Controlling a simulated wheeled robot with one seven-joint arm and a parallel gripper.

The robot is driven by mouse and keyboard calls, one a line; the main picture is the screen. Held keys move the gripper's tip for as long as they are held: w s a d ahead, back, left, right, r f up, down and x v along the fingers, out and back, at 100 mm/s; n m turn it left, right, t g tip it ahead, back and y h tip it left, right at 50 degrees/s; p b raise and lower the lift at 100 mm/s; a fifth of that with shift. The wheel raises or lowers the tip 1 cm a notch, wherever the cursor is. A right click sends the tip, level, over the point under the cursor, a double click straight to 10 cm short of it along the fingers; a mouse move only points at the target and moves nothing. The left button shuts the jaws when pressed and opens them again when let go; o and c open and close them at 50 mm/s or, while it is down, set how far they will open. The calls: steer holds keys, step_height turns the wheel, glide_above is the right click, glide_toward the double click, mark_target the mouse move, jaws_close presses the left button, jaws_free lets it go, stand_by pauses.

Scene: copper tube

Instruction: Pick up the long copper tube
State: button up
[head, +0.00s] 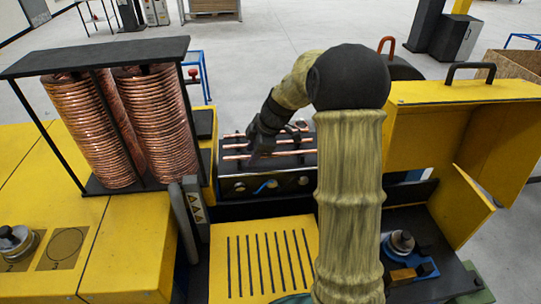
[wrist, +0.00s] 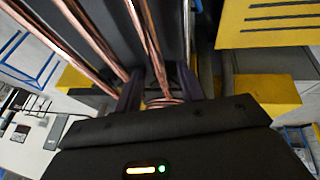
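Several copper tubes lie side by side across a dark rack in the head view; one long copper tube (head: 293,153) is on its near side. My gripper (head: 254,151) is down at the left part of these tubes, and my arm comes in from above. In the wrist view, my gripper (wrist: 160,88) has its two dark fingers apart. A copper tube (wrist: 150,38) runs between them, with a visible gap to each side. Two more tubes pass to the left. I cannot tell which tube in the head view lies between the fingers.
Two big copper coils (head: 82,125) stand under a dark shelf at left. A yellow machine cover (head: 455,92) stands raised at right. A slotted yellow panel (head: 228,262) lies in front of the rack. My arm hides part of the middle.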

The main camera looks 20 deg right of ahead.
steer(key=shift+c, duration=0.4)
jaws_close()
step_height(320, 180, up, 18)
steer(key=b, duration=0.3)
stand_by(0.5)
